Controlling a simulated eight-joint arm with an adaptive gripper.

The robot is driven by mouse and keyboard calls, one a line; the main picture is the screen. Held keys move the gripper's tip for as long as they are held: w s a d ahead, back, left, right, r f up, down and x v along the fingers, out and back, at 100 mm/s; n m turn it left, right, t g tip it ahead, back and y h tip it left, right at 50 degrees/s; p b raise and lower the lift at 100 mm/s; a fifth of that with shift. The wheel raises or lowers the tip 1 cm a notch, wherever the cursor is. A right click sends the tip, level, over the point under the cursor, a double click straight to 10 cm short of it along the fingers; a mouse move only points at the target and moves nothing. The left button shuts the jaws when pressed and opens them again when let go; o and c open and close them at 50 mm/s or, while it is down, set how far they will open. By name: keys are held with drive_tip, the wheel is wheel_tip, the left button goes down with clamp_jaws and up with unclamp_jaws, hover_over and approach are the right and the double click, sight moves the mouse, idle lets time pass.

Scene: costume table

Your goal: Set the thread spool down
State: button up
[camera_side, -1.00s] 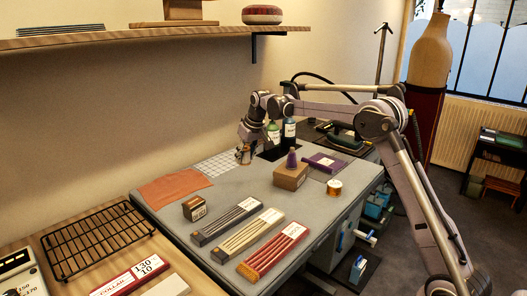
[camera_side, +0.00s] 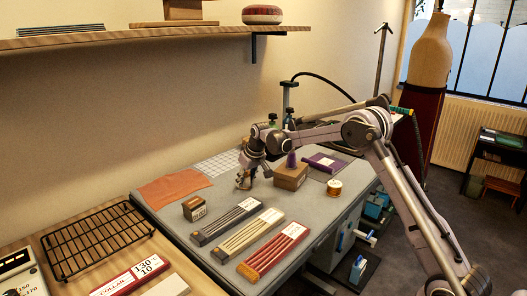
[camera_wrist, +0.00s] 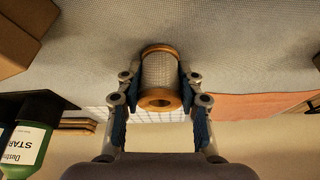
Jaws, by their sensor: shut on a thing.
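My gripper (camera_side: 244,181) points down close over the grey table top (camera_side: 225,207), left of the cardboard box (camera_side: 290,178). In the wrist view my gripper (camera_wrist: 160,82) is shut on the thread spool (camera_wrist: 159,70), with one blue-padded finger on each side. The spool has pale grey thread and wooden ends. In the side view the spool is tiny between the fingers. I cannot tell whether its lower end touches the table.
A purple cone stands on the cardboard box. A small box (camera_side: 194,208), trays of sticks (camera_side: 226,220), an orange cloth (camera_side: 172,187), a white grid mat (camera_side: 217,163) and a copper-coloured spool (camera_side: 334,188) lie around. Bare grey table lies around my gripper.

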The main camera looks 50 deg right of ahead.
drive_tip(key=shift+f, duration=0.1)
drive_tip(key=o, duration=1.2)
drive_tip(key=d+v, duration=0.1)
drive_tip(key=v, duration=1.1)
drive_tip(key=s+a+r, duration=0.5)
drive_tip(key=s+a, duration=0.2)
drive_tip(key=s, duration=0.1)
drive_tip(key=s+a+f+t, duration=0.1)
drive_tip(key=s+a+f, duration=0.1)
drive_tip(key=s, duration=0.5)
drive_tip(key=s+a+f+n, duration=0.1)
drive_tip(key=s+a, duration=0.3)
drive_tip(key=s, duration=0.4)
drive_tip(key=s+a+f+t, duration=0.1)
drive_tip(key=s+a+f, duration=0.2)
drive_tip(key=s, duration=0.5)
drive_tip(key=shift+a+f+n+t+y, duration=0.15)
drive_tip(key=shift+n+t+y, duration=0.15)
drive_tip(key=shift+n+y, duration=0.1)
